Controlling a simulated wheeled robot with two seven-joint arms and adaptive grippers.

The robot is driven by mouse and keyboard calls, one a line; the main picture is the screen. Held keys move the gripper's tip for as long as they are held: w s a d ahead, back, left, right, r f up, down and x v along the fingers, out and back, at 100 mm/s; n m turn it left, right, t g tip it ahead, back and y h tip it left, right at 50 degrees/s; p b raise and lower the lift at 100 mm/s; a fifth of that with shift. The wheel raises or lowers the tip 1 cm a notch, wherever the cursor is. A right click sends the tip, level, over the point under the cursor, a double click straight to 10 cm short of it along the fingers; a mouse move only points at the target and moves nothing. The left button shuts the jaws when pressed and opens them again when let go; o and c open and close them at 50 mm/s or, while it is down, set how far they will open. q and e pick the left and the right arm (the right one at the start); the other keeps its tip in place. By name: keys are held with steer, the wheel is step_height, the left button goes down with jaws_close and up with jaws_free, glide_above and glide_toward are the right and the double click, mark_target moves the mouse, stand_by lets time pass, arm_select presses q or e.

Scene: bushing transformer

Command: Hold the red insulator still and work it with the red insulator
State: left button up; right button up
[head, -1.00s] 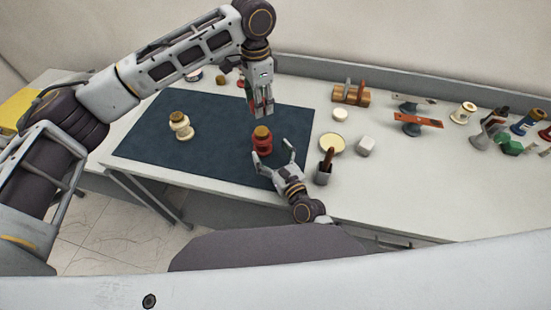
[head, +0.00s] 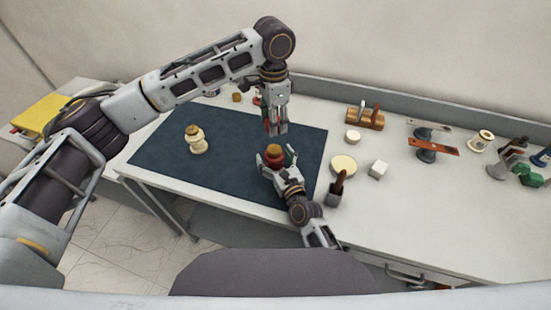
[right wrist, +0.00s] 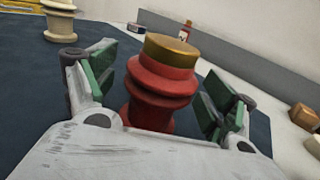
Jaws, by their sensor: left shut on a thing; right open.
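A red insulator (head: 273,158) with a gold-brown top stands upright on the dark blue mat (head: 225,170). In the right wrist view the red insulator (right wrist: 158,88) stands between the green-padded fingers of my right gripper (right wrist: 160,95). These fingers are open, with a gap on each side. In the head view my right gripper (head: 279,166) reaches it from the front. My left gripper (head: 275,129) hangs fingers down above and behind the insulator, apart from it. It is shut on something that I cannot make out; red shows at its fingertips.
A cream insulator (head: 196,140) stands on the mat's left part. Several parts crowd the far right.

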steer(key=c, duration=1.4)
arm_select(q)
steer(key=shift+f, duration=1.8)
